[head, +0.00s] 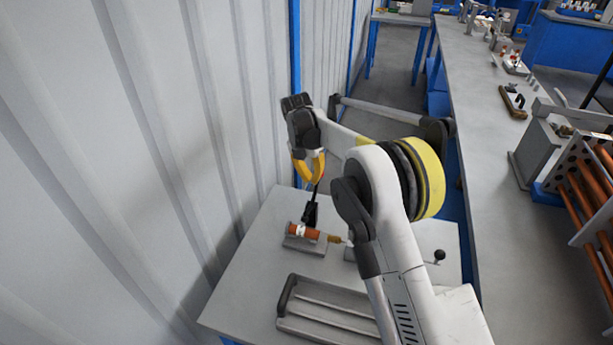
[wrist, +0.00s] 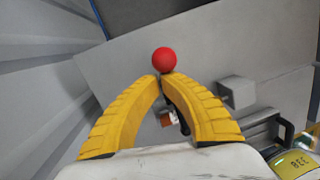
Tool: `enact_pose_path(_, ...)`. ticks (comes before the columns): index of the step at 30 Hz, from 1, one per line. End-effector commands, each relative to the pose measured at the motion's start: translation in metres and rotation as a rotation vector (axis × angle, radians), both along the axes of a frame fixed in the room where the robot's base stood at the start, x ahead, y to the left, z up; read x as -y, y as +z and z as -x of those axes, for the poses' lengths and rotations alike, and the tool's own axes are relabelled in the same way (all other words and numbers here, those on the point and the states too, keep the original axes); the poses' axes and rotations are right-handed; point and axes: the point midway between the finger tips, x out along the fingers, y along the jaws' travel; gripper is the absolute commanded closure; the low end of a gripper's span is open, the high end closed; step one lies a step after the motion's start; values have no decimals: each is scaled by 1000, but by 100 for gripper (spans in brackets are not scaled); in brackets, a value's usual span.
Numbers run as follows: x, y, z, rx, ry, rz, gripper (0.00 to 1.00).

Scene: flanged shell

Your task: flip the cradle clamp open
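The clamp's dark base (head: 310,213) stands behind a small grey cradle (head: 305,245) on the grey table. An orange-brown cylinder (head: 304,232) with a pale band lies in the cradle. The clamp's dark lever (wrist: 181,117) stands up from the clamp and ends in a red ball knob (wrist: 163,60). My gripper (head: 314,182) is above the clamp with its yellow fingers pointing down. In the wrist view its fingertips (wrist: 162,79) are nearly together, around the lever just under the knob. The exact contact is partly hidden, and the knob is hidden in the head view.
A corrugated wall (head: 200,110) is close on the left. A grey tray with a dark handle (head: 325,310) lies at the table's near side. A block with a black ball knob (head: 439,255) is at the right. A long bench (head: 480,120) runs along the right.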

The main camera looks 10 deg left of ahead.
Motion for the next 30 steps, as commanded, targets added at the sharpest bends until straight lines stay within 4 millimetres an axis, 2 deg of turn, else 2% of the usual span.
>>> enact_pose_path(15,4,-26,-22,1,-2,1,100)
enact_pose_path(30,4,-34,-26,1,-1,0,100)
